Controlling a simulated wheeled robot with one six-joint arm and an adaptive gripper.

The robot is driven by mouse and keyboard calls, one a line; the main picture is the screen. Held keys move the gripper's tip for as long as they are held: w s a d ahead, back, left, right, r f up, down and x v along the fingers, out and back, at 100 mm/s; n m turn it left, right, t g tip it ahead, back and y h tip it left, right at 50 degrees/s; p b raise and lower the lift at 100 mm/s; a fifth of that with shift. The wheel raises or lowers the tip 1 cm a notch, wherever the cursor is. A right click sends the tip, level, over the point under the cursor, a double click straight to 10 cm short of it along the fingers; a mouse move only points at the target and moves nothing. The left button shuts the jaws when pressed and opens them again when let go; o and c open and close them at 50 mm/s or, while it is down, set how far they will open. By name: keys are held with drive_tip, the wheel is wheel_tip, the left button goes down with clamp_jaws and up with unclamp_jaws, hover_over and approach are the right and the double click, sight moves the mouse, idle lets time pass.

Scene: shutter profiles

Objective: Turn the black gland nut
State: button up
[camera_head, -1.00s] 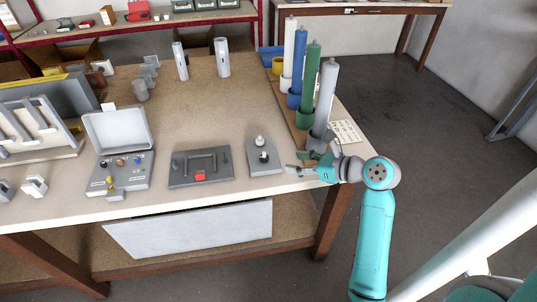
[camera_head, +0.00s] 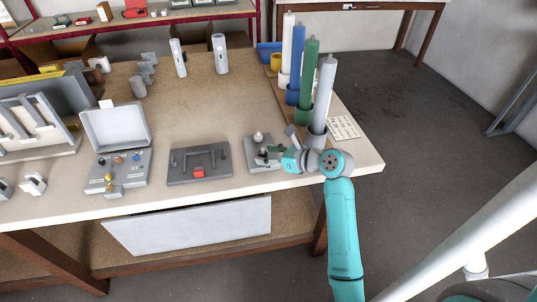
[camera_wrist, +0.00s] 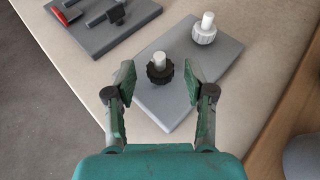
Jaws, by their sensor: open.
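The black gland nut (camera_wrist: 159,72) sits on a grey plate (camera_wrist: 215,75), with a short white stub rising through its middle. A white nut (camera_wrist: 204,32) with a similar stub stands farther along the same plate. In the wrist view my gripper (camera_wrist: 159,82) is open, one finger on each side of the black nut, with clear gaps between the fingers and the nut. Whether the fingertips are down at the nut's height I cannot tell.
A grey panel with a red part (camera_head: 198,172) lies left of the plate. An open grey case (camera_head: 121,171) is farther left. Upright tubes, including a grey one (camera_head: 323,95), stand close behind my wrist on the right. Bare tabletop (camera_head: 220,115) lies behind the plates.

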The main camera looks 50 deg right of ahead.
clamp_jaws()
drive_tip(key=shift+d, duration=0.1)
drive_tip(key=shift+d+n+g+y, duration=0.2)
drive_tip(key=shift+n+g+y, duration=0.2)
drive_tip(key=shift+n+y, duration=0.65)
drive_tip(key=shift+w+d+n+g+y, duration=0.15)
drive_tip(key=shift+n+g+y, duration=0.4)
drive_tip(key=shift+n+y, duration=0.45)
drive_tip(key=shift+w+d+n+g+y, duration=0.1)
drive_tip(key=shift+n+g+y, duration=0.45)
drive_tip(key=shift+n+y, duration=0.4)
drive_tip(key=shift+y, duration=0.3)
unclamp_jaws()
